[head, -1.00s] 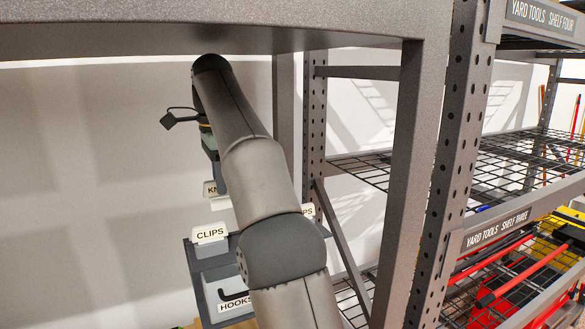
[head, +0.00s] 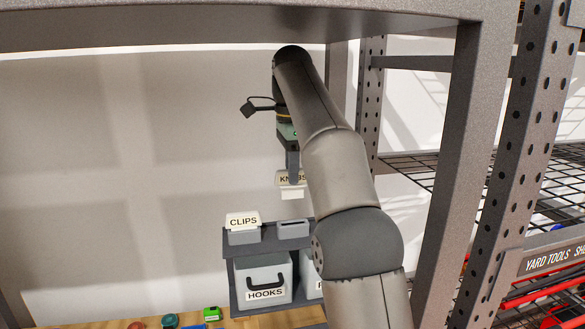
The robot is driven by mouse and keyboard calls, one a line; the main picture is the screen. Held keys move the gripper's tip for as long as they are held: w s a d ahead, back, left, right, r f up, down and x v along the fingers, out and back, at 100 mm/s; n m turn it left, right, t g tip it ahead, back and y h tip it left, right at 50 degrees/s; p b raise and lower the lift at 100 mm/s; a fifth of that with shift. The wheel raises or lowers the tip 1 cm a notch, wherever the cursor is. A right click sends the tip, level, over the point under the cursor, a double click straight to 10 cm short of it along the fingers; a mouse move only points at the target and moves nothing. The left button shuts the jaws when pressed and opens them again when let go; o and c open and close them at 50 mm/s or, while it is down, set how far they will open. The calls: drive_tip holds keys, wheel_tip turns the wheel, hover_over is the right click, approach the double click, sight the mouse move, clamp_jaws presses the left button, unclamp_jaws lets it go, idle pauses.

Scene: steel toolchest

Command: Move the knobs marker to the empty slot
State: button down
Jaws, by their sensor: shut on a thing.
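The white knobs marker (head: 284,179), with black lettering, hangs upright from my gripper (head: 293,168), which is shut on it. One finger covers part of the lettering. The marker is in the air above a grey holder (head: 293,231) on top of the dark grey bin rack. This holder has a slot in its top and no marker shows in it. A clips marker (head: 243,220) stands in the holder to its left. My arm hides the right part of the rack.
The rack (head: 229,256) holds a hooks bin (head: 263,278) and another bin partly behind my arm. Small items lie on the wooden surface in front, including a green one (head: 212,313). A steel frame post (head: 470,140) and wire shelves stand at right.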

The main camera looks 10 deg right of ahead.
sight(292, 189)
drive_tip(key=shift+f+b, duration=1.7)
drive_tip(key=shift+f, duration=0.75)
drive_tip(key=shift+r+p, duration=0.1)
drive_tip(key=shift+p, duration=0.8)
drive_tip(key=shift+f+b, duration=1.4)
drive_tip(key=shift+f, duration=0.75)
drive_tip(key=c, duration=1.4)
unclamp_jaws()
drive_tip(key=shift+o, duration=0.2)
wheel_tip(292, 189, up, 8)
drive_tip(key=p, duration=0.3)
drive_tip(key=shift+f, duration=0.2)
